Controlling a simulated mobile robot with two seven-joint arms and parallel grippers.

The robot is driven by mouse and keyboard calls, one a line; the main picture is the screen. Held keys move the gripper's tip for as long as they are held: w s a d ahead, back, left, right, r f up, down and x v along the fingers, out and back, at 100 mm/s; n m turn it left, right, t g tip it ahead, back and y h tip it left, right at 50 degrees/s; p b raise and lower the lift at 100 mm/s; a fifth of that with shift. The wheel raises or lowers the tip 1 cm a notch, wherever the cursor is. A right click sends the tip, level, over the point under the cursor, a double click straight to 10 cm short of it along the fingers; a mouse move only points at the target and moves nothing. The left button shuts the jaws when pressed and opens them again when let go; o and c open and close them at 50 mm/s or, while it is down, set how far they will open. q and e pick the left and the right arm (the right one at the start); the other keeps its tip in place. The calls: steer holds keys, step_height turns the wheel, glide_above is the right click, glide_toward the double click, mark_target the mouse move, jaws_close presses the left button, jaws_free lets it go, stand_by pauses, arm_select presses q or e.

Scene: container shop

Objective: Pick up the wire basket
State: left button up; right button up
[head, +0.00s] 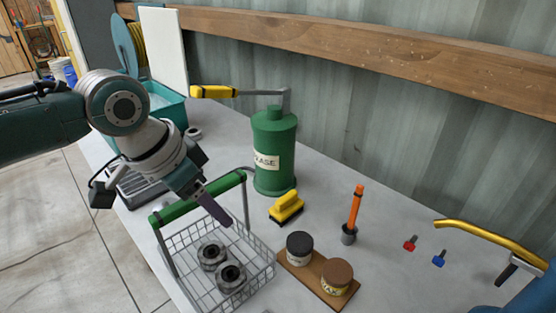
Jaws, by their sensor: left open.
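The wire basket (257,277) stands on the grey bench at the lower middle of the head view. It has a green handle (182,210) raised above it and holds two dark metal ring-like parts (231,275). My left gripper (217,212) is open, pointing down and to the right, at the handle. One finger shows over the basket's side of the handle; the other is mostly hidden. I cannot tell whether a finger touches the handle.
A green canister (274,175) and a yellow brush (286,207) stand behind the basket. A wooden board (303,274) with two jars sits close on its right. An orange-handled tool (355,210) stands farther right. A teal bin (168,104) is at the back left.

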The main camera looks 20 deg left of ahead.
arm_select(q)
steer(key=shift+f, duration=0.25)
jaws_close()
stand_by(0.6)
steer(key=shift+r, duration=0.1)
stand_by(0.8)
